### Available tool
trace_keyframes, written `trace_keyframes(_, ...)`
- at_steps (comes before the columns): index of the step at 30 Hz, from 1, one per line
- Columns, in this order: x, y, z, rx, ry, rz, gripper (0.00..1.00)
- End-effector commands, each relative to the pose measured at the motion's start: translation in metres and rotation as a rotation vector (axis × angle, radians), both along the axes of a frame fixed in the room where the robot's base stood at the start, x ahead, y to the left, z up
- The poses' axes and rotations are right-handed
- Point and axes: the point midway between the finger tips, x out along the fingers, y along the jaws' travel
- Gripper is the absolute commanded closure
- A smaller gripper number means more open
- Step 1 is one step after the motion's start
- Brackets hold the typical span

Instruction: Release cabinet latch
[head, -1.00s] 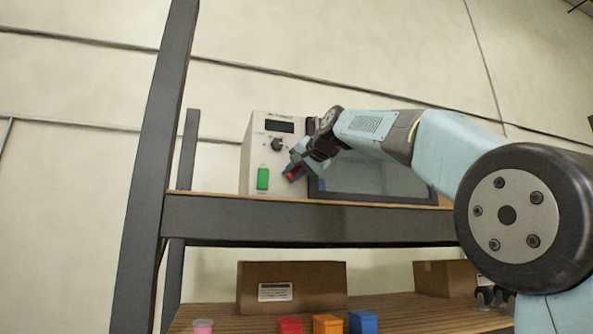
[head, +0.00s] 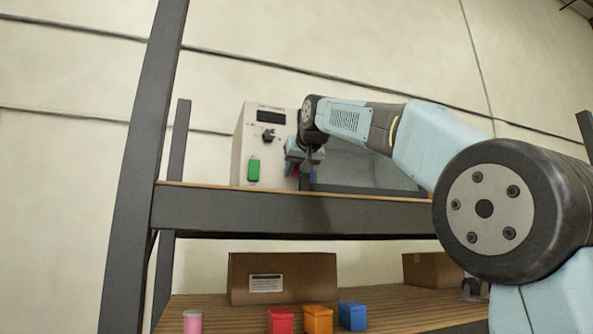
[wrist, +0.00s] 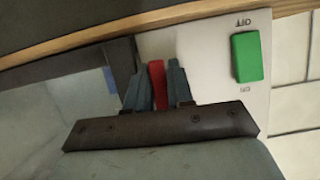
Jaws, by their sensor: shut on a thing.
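The cabinet (head: 243,150) is a pale box on the upper shelf with a dark display, a black knob (head: 268,135) and a green switch (head: 253,170). The green switch also shows in the wrist view (wrist: 247,57), beside printed labels. A dark glass door or window (head: 365,165) fills its right part. My gripper (wrist: 156,88) is shut on a red latch (wrist: 158,82), which stands upright between the two fingers. In the head view my gripper (head: 298,168) points down in front of the panel, with only a bit of red showing; the rest is hidden.
The lower shelf holds cardboard boxes (head: 310,265), red (head: 281,320), orange (head: 318,319) and blue bins (head: 352,316), and a pink cup (head: 192,321).

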Motion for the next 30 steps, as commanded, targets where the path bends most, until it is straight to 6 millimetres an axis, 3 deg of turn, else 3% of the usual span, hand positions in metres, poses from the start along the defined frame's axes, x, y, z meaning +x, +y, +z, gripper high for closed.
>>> trace_keyframes(19,0.0034,-0.0029,-0.0036,-0.048,-0.006,-0.003,1.0)
trace_keyframes(20,0.0034,-0.003,-0.0035,-0.048,-0.006,-0.003,0.75)
trace_keyframes(25,0.0024,-0.003,-0.002,-0.047,-0.009,-0.003,0.59)
trace_keyframes(30,0.0016,-0.0037,-0.0003,-0.045,-0.013,-0.003,0.57)
